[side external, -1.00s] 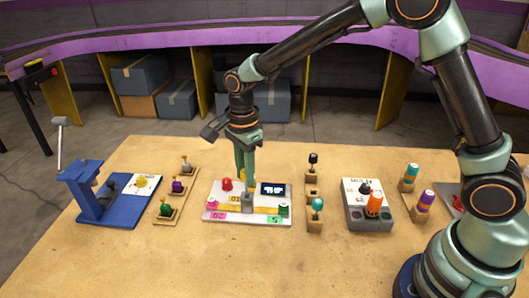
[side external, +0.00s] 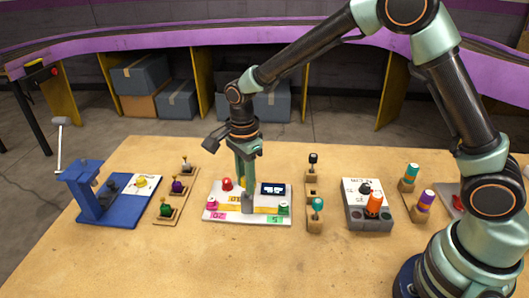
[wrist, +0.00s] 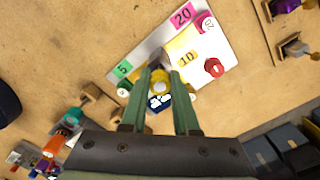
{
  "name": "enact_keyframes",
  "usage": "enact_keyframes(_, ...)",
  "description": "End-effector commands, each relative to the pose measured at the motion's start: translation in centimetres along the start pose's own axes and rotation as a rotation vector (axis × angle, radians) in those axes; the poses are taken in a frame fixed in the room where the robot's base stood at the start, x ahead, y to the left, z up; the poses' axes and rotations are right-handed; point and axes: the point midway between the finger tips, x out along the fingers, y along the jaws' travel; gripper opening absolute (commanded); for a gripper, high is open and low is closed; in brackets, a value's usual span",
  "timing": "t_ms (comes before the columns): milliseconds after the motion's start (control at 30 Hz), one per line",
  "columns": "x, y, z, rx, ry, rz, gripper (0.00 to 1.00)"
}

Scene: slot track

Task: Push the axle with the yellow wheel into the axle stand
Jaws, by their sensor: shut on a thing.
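My gripper (side external: 247,186) points down over the middle of the white track board (side external: 232,219). In the wrist view its fingers (wrist: 160,76) are shut on the yellow wheel (wrist: 160,87), which sits between them. The axle itself is hidden by the wheel and fingers. A grey upright block (side external: 248,203), which looks like the axle stand, rises from the board directly below the fingertips. The fingertips are at or just above its top. I cannot tell how deep the axle sits in it.
Wooden peg holders (side external: 315,223) stand to the right, and a blue press (side external: 92,200) to the left. The front table is clear.

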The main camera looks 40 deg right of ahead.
Motion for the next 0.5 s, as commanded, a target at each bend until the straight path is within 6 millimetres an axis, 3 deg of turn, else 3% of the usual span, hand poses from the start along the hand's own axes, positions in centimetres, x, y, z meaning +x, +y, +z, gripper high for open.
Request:
enact_keyframes(367, 0.85, 0.02, 0.00, 0.000, 0.000, 0.000, 0.00)
enact_keyframes(400, 0.88, 0.01, 0.00, 0.000, 0.000, -0.001, 0.33)
enact_keyframes(500, 0.85, 0.00, 0.00, 0.000, 0.000, -0.001, 0.64)
